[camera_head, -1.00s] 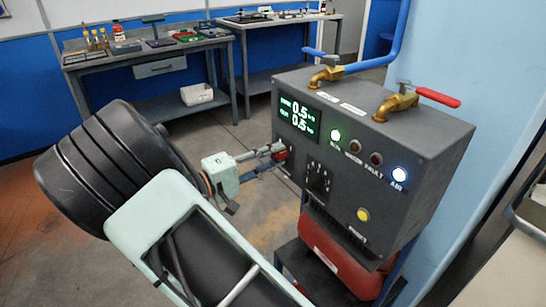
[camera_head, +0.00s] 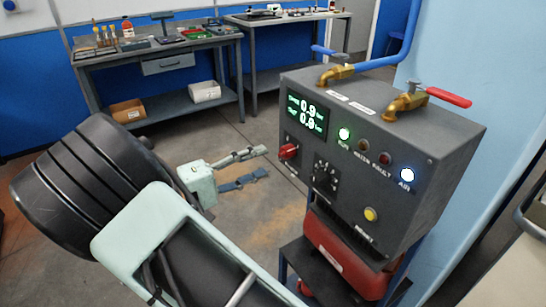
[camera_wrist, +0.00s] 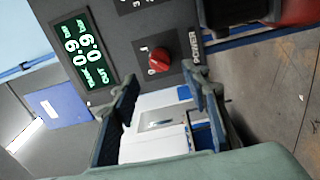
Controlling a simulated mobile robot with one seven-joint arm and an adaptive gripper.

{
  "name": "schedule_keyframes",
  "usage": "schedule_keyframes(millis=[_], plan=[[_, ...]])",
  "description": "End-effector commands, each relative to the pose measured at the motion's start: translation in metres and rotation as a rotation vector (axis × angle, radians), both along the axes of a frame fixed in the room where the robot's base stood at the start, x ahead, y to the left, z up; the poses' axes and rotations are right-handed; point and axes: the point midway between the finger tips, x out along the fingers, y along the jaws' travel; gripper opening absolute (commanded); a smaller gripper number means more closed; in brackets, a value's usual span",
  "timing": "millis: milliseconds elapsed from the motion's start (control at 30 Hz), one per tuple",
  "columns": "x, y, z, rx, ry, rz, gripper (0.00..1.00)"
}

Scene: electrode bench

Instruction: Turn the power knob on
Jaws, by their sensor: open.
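The red power knob (camera_head: 289,151) is on the left of the dark control box's (camera_head: 385,190) front face. In the wrist view the knob (camera_wrist: 159,60) sits beside the word POWER, beyond my fingertips. Which mark it points to is hard to tell. My gripper (camera_head: 258,162) is open and empty, left of the knob and apart from it. Its two fingers (camera_wrist: 163,84) show spread in the wrist view. The green RUN lamp (camera_head: 344,134) and the white AIR lamp (camera_head: 407,175) are lit.
A black selector (camera_head: 325,176) and a yellow button (camera_head: 371,214) are on the same face. Brass valves with blue (camera_head: 330,53) and red (camera_head: 449,97) handles stand on top. A red tank (camera_head: 345,257) is below. Workbenches stand behind; the floor between is open.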

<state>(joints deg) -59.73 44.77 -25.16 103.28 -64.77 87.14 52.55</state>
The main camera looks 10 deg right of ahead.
Motion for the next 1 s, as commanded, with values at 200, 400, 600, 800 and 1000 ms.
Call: schedule_keyframes(millis=[200,400,600,800,1000], plan=[[-0.014,0.034,0.0,0.0,-0.001,0.001,0.42],[-0.018,0.044,0.0,0.0,-0.001,0.0,0.42],[-0.019,0.045,0.0,0.0,-0.001,-0.001,0.42],[-0.018,0.044,0.001,0.001,-0.001,-0.001,0.42],[-0.013,0.034,0.016,0.06,0.035,-0.027,0.42]])
